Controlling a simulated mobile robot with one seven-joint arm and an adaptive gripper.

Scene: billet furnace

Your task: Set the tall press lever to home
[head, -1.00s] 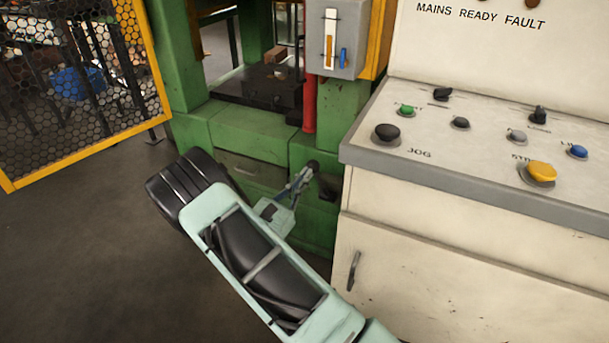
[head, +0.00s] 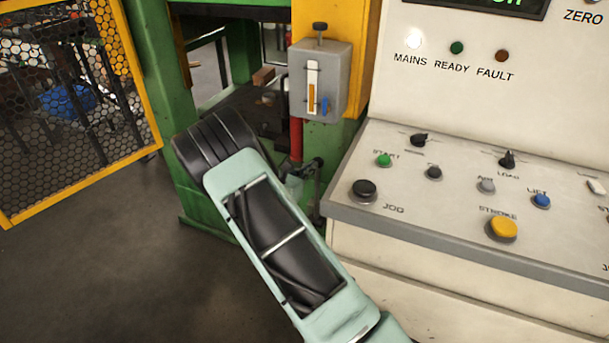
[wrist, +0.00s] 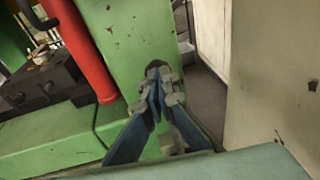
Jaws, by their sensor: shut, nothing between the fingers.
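My gripper (wrist: 158,80) is shut and empty, its grey fingertips together in front of a green press post in the wrist view. A small dark rounded end (wrist: 154,66) shows right at the fingertips. In the head view a black knob-like shape (head: 317,163) sits beside my gripper (head: 306,172), below the red tube. I cannot tell whether this is the press lever's knob, or whether the fingers touch it. The lever's shaft is not clearly visible, and my arm hides part of this area.
A grey box (head: 334,79) with an amber gauge and blue handle hangs above the red tube (head: 296,140). The cream control console (head: 440,190) stands close on the right. A yellow mesh guard (head: 75,120) is at left. Open floor lies at front left.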

